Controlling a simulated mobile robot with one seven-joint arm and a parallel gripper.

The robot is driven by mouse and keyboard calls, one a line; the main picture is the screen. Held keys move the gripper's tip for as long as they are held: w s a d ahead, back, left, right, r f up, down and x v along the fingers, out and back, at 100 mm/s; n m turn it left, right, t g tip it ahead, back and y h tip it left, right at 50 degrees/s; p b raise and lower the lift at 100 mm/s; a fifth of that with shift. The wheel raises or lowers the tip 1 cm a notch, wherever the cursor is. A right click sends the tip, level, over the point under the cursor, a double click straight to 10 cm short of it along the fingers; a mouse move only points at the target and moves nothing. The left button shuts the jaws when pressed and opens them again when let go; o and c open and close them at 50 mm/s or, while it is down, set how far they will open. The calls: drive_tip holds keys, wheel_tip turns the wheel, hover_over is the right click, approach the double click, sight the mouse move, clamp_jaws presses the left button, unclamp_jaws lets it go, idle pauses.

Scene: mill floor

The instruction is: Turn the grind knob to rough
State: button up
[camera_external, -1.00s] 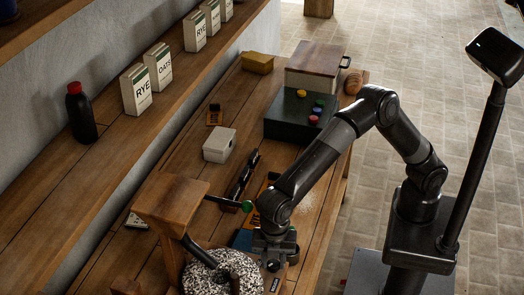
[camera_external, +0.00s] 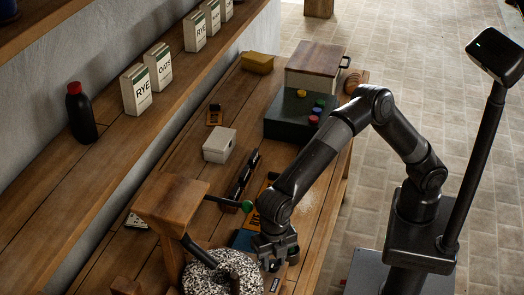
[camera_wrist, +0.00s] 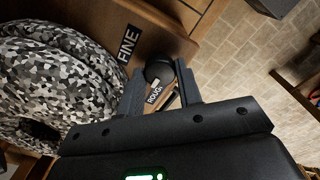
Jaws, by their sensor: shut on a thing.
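The grind knob (camera_wrist: 158,72) is dark and round and shows between my fingers in the wrist view. My gripper (camera_wrist: 160,82) is shut on it, one finger on each side. A FINE label (camera_wrist: 128,43) lies above and left of the knob, and a ROUGH label (camera_wrist: 154,94) lies just below it. I cannot make out clearly where the knob's pointer is. In the external view my gripper (camera_external: 274,258) is low beside the mill's speckled stone (camera_external: 240,268); the knob is hidden there.
The speckled stone sits close left of my gripper. A wooden hopper (camera_external: 172,200) and a green-tipped lever (camera_external: 247,206) are near my wrist. A dark box with coloured buttons (camera_external: 285,128), a white box (camera_external: 219,145) and a lidded crate (camera_external: 310,72) stand farther back.

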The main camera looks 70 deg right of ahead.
sight(274, 263)
idle(0.3)
drive_tip(key=o, duration=1)
wheel_tip(274, 263, up, 11)
drive_tip(key=shift+f, duration=0.1)
